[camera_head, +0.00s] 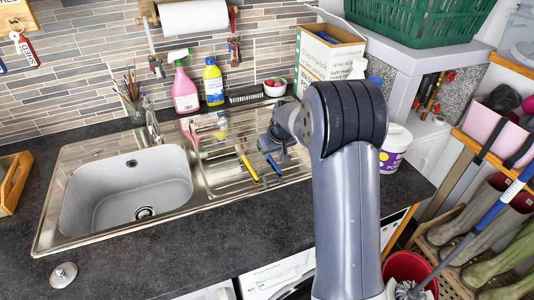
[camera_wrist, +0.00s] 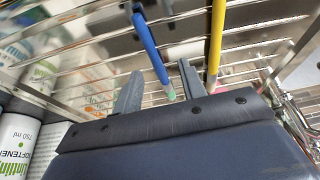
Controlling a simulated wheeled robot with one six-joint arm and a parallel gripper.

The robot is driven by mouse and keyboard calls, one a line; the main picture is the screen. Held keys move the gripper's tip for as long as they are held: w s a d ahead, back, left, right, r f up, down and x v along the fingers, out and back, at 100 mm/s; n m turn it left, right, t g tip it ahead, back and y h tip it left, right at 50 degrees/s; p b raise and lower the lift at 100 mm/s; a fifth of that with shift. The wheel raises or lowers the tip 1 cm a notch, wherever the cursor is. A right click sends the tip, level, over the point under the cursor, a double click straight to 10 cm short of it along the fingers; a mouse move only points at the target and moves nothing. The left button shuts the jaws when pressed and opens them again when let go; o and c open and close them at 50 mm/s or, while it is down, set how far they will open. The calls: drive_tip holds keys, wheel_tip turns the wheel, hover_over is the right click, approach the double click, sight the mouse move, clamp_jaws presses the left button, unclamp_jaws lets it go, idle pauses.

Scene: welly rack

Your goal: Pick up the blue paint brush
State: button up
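The blue paint brush (camera_head: 273,164) lies on the ribbed metal draining board (camera_head: 222,176), right of the sink basin. My gripper (camera_head: 277,147) is just above it, at its upper end in the head view. In the wrist view the blue brush (camera_wrist: 152,52) runs between the two spread fingers of my gripper (camera_wrist: 160,78), with its pale green end near the right finger. I see a gap on both sides, so the fingers are open. Whether they are low enough to flank the brush, I cannot tell. My gripper hides part of the board.
A yellow brush (camera_head: 247,163) lies close left of the blue one; it also shows in the wrist view (camera_wrist: 215,45). A pink spray bottle (camera_head: 184,90), a yellow bottle (camera_head: 213,82) and a cardboard box (camera_head: 328,55) stand behind.

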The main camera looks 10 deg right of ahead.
sight(271, 158)
drive_tip(key=shift+w+d+f, duration=0.15)
drive_tip(key=shift+w+f, duration=0.55)
drive_tip(key=shift+f, duration=0.6)
drive_tip(key=shift+c, duration=0.6)
clamp_jaws()
